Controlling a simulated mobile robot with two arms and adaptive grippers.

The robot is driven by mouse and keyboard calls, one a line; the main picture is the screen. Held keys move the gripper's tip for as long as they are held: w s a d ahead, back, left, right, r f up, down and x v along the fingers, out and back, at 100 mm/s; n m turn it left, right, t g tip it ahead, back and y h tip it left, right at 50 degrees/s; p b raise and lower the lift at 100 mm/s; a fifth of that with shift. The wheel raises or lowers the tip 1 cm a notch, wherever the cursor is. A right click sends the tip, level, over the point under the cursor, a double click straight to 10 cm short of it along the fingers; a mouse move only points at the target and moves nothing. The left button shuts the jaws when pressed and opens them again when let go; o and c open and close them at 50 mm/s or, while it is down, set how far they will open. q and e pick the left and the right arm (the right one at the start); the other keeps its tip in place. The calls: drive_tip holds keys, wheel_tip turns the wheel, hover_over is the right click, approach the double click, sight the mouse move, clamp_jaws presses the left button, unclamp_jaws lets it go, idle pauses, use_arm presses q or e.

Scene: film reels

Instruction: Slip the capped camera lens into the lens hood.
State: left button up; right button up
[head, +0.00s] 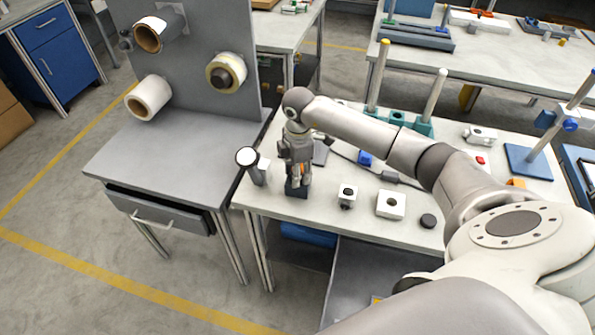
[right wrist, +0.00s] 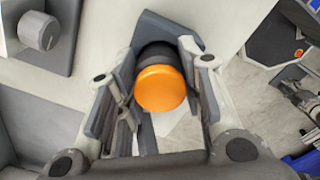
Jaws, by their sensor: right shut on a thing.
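The capped camera lens, a dark cylinder with a bright orange cap (right wrist: 160,89), sits between the fingers of my right gripper in the right wrist view. My right gripper (head: 297,168) is shut on it near the left end of the white bench, with a little orange showing between the fingers. A dark blue-grey block (head: 297,189) is directly below the fingers; it also shows behind the lens in the right wrist view (right wrist: 178,27). I cannot tell if the lens touches it. I cannot single out the lens hood with certainty. My left gripper is not in view.
A small grey-white device (head: 347,196), a white box with a dark round top (head: 391,204) and a black puck (head: 428,221) lie to the right. The grey reel stand (head: 170,150) is farther left.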

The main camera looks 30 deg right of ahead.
drive_tip(key=shift+s+f, duration=0.45)
drive_tip(key=shift+f, duration=0.2)
drive_tip(key=shift+s+a+f+b, duration=0.15)
drive_tip(key=shift+s+f+b, duration=0.2)
drive_tip(key=shift+f, duration=0.3)
drive_tip(key=shift+c, duration=0.4)
drive_tip(key=o, duration=1)
drive_tip(key=shift+o, duration=1.4)
drive_tip(key=shift+w+f, duration=0.3)
drive_tip(key=shift+w, duration=0.2)
drive_tip(key=shift+d, duration=0.2)
drive_tip(key=shift+s+r, duration=0.1)
drive_tip(key=shift+r, duration=0.05)
drive_tip(key=shift+c, duration=0.2)
wheel_tip(320, 180, up, 2)
drive_tip(key=shift+d+r+p, duration=0.15)
drive_tip(key=shift+r+p, duration=0.1)
drive_tip(key=shift+p, duration=0.85)
drive_tip(key=shift+c, duration=1.2)
drive_tip(key=r+p, duration=0.2)
drive_tip(key=r, duration=0.1)
drive_tip(key=r+p, duration=0.2)
drive_tip(key=r, duration=0.1)
drive_tip(key=r+p, duration=0.2)
drive_tip(key=r, duration=0.1)
drive_tip(key=shift+w+p, duration=0.25)
drive_tip(key=shift+p, duration=0.15)
